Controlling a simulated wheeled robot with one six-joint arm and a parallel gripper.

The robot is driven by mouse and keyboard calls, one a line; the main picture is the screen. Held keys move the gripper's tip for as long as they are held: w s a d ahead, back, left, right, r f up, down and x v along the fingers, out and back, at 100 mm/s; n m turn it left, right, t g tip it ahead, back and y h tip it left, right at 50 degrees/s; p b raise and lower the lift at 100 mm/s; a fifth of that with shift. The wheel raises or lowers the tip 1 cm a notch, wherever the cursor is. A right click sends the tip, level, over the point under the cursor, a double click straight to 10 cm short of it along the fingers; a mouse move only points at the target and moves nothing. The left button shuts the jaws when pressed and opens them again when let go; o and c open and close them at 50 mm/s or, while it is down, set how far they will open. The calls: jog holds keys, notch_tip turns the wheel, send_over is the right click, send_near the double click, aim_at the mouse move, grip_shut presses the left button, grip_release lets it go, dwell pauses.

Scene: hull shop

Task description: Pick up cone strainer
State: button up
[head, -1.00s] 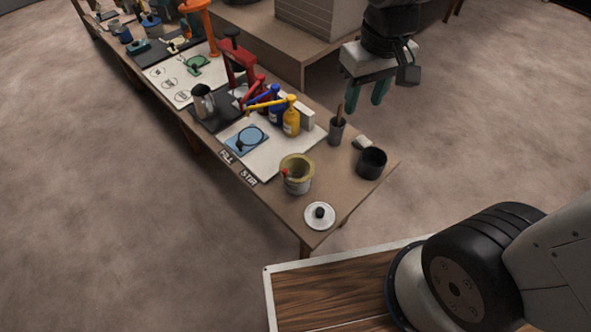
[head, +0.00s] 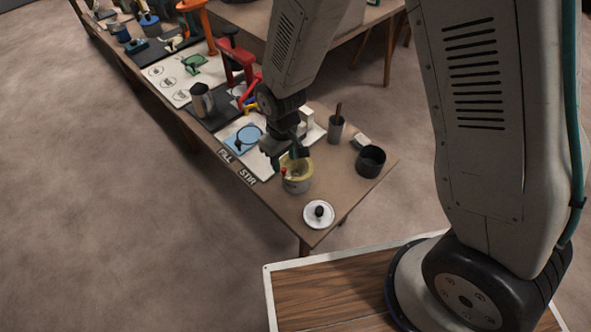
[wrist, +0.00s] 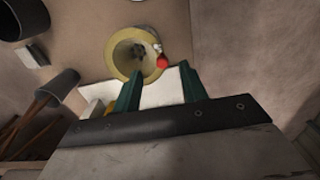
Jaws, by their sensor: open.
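The cone strainer (head: 301,164) is a yellowish, wide-rimmed funnel sitting in the mouth of a grey pot (head: 297,184) near the table's end. In the wrist view the strainer (wrist: 116,62) shows as a yellow ring narrowing to a dark centre, with a red-tipped thing (wrist: 162,62) at its rim. My gripper (head: 287,158) is over the pot, partly covering the strainer in the head view. In the wrist view its two green fingers (wrist: 161,80) are apart with nothing between them. The strainer's rim lies just beyond the fingertips; contact cannot be told.
A white lid with a black knob (head: 319,214) lies in front of the pot. A black pot (head: 371,161) and a grey cup with a stick (head: 336,130) stand to the right. A metal jug (head: 201,101) and a blue printed mat (head: 243,140) are to the left.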

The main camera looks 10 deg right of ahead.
aim_at(284, 169)
notch_tip(284, 169, down, 5)
jog(key=shift+a, duration=0.15)
grip_shut()
jog(key=shift+r, duration=0.15)
notch_tip(284, 169, up, 16)
dwell(1.4)
